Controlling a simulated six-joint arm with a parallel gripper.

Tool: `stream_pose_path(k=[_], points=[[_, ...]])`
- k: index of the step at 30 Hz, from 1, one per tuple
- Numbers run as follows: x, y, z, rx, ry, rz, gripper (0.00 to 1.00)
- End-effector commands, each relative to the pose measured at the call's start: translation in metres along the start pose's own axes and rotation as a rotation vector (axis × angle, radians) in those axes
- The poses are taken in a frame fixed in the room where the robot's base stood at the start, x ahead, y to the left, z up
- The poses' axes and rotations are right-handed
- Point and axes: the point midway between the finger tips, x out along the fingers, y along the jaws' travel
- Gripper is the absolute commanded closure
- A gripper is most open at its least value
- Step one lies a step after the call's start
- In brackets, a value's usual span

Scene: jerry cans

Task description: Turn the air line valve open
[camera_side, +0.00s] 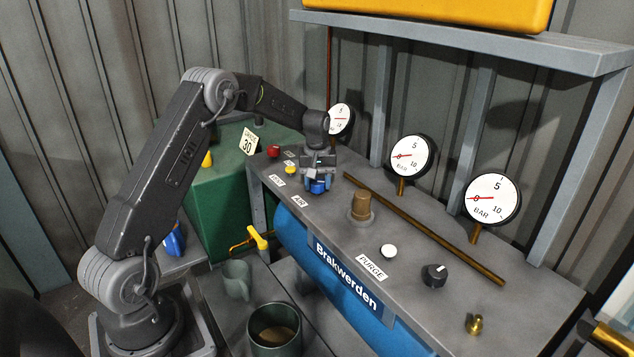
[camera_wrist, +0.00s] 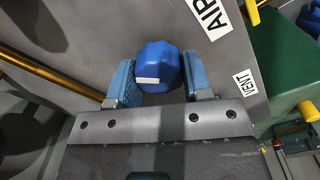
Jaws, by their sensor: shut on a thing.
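The air line valve is a blue faceted knob (camera_wrist: 160,68) with a white mark on its side, next to the AIR label (camera_wrist: 211,17) in the wrist view. My gripper (camera_wrist: 158,82) is shut on this knob, with one blue finger pad on each side of it. In the side view the knob (camera_side: 318,187) shows under my gripper (camera_side: 319,178), on the grey panel top (camera_side: 335,225). The AIR label (camera_side: 299,201) lies just left of it there. The knob's far side and base are partly hidden.
A red button (camera_side: 273,151) and a yellow knob (camera_side: 291,170) sit close by. A brass pipe (camera_side: 430,230) runs along the panel. Gauges (camera_side: 411,155) stand behind, under a grey shelf (camera_side: 480,40). A brown knob (camera_side: 361,204), a white button (camera_side: 389,251) and a black dial (camera_side: 434,275) stand nearer.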

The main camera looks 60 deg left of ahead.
Motion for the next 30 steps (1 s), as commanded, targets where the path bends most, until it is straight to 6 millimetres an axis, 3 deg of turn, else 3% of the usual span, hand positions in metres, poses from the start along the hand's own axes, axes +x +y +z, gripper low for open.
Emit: stream_pose_path(k=[18,30], points=[[-0.0008,0.0017,0.0003,0.555,0.0,0.001,0.78],[-0.0009,0.0022,0.0007,0.754,0.001,0.001,0.78]])
